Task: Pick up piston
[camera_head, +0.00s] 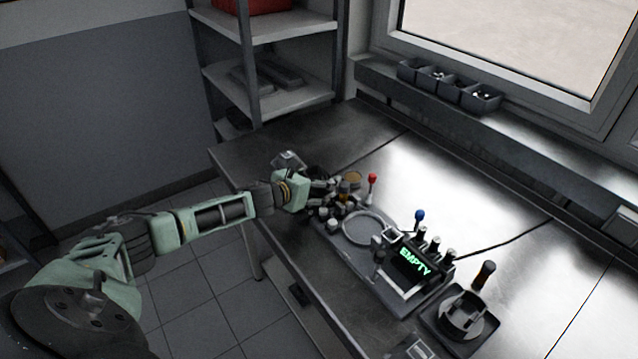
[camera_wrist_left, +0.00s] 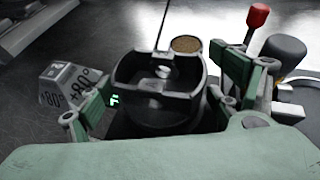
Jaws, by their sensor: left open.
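In the left wrist view a dark, hollow, cylindrical part with cut-away sides, which looks like the piston (camera_wrist_left: 158,78), stands between the fingers of my left gripper (camera_wrist_left: 165,100). The fingers are open, one on each side of it, and I cannot tell whether they touch it. In the head view my left gripper (camera_head: 328,192) is at the bench's near left part, and the piston (camera_head: 318,172) is mostly hidden behind it. My right gripper is not in view.
A tan-topped round part (camera_head: 352,177) and a red-knobbed lever (camera_head: 372,180) are just beyond the gripper. A fixture with an EMPTY display (camera_head: 415,262) lies to the right. The bench's back is clear.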

